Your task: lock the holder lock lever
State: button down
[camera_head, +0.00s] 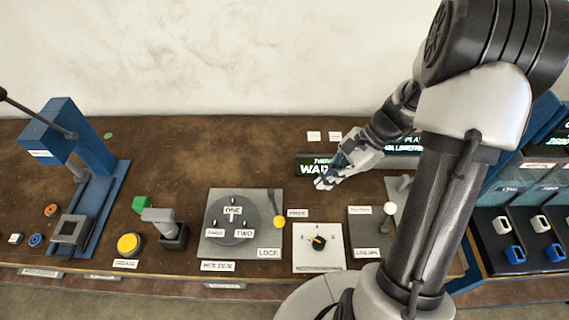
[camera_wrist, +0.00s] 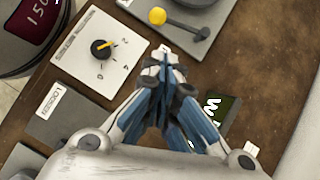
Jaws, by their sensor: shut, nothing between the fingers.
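The holder (camera_head: 213,251) is a grey plate with a round dark disc (camera_head: 231,218) marked with ONE, TWO and a third label. The lock lever (camera_head: 277,211) is a dark arm with a yellow knob at its right side, the knob lying at the near end beside the LOCK label (camera_head: 269,252). In the wrist view the lever (camera_wrist: 183,25) shows at the top, its yellow knob to the left. My gripper (camera_head: 322,184) is shut and empty above the table, right of and behind the lever. It also fills the lower middle of the wrist view (camera_wrist: 165,62), apart from the lever.
A white dial panel (camera_head: 317,258) with a yellow-marked knob stands right of the holder. A grey panel with a white-knobbed lever (camera_head: 389,209) is farther right. A yellow button (camera_head: 129,244) and a blue press (camera_head: 70,145) are at left. The table behind the holder is clear.

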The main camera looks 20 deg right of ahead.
aim_at(275, 208)
jog(key=shift+m+y, duration=0.3)
jog(key=shift+m, duration=0.3)
jog(key=b+x, duration=0.1)
jog(key=x, duration=0.2)
jog(key=d+f+b+x, duration=0.1)
jog(key=x, duration=0.3)
jog(key=d+b+x, duration=0.1)
jog(key=b+x, duration=0.1)
jog(key=x, duration=0.2)
jog(key=shift+w+a+f, duration=0.2)
jog(key=shift+w+f, duration=0.2)
jog(key=shift+f, duration=0.05)
jog(key=a+b, duration=0.1)
jog(key=a, duration=0.2)
jog(key=shift+w+a+f, duration=0.1)
jog(key=shift+f, duration=0.1)
jog(key=shift+a, duration=0.3)
